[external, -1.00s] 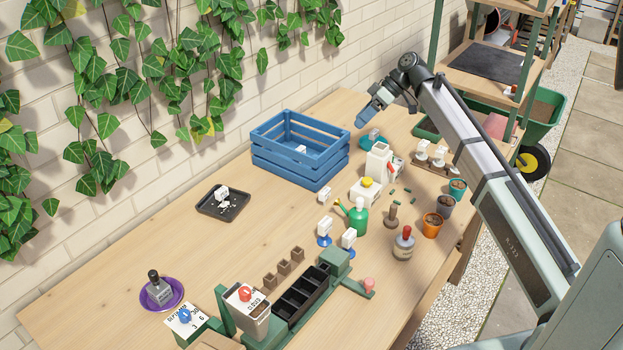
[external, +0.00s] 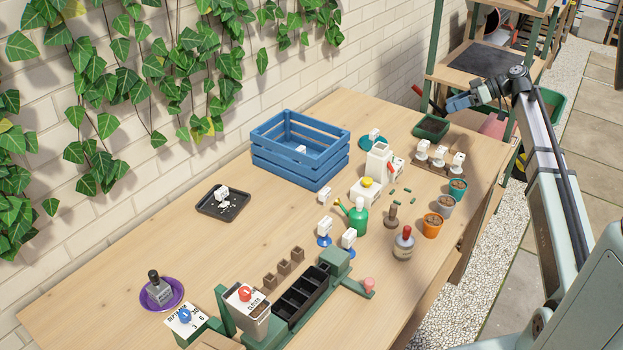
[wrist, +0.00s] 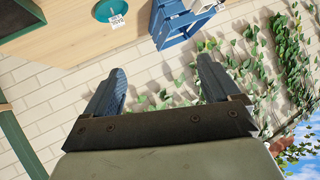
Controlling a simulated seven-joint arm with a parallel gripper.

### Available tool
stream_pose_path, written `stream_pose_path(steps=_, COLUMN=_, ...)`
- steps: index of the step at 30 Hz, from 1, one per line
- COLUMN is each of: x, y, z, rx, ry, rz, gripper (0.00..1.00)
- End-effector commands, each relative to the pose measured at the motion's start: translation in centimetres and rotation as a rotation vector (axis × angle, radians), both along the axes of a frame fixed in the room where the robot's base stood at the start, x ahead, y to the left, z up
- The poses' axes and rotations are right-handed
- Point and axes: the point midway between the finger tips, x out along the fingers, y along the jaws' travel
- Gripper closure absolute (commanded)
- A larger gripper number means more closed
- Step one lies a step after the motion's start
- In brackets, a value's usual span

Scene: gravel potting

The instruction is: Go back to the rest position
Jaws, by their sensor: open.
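My gripper (external: 455,103) is in the air above the far right end of the table (external: 118,268), high over the green tray of soil. In the wrist view my gripper (wrist: 160,88) shows two blue-grey fingers set wide apart with nothing between them. The fingers point towards the brick wall (wrist: 75,92) and its ivy. The gripper touches nothing that I can see.
The blue crate (external: 288,165) stands by the wall; it also shows in the wrist view (wrist: 180,25). The green shelf post (external: 438,45) is close behind my gripper.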

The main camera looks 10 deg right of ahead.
Motion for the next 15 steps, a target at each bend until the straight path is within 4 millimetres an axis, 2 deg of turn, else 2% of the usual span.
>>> stream_pose_path(steps=1, x=0.2, y=-1.3, z=-0.9, rx=0.004, ry=0.037, rz=-0.044, gripper=0.11)
stream_pose_path(steps=8, x=1.1, y=-7.1, z=-5.5, rx=0.026, ry=0.249, rz=-0.273, gripper=0.11)
stream_pose_path(steps=11, x=1.3, y=-10.5, z=-8.2, rx=0.045, ry=0.367, rz=-0.407, gripper=0.11)
stream_pose_path(steps=15, x=0.9, y=-16.7, z=-13.2, rx=0.091, ry=0.571, rz=-0.654, gripper=0.11)
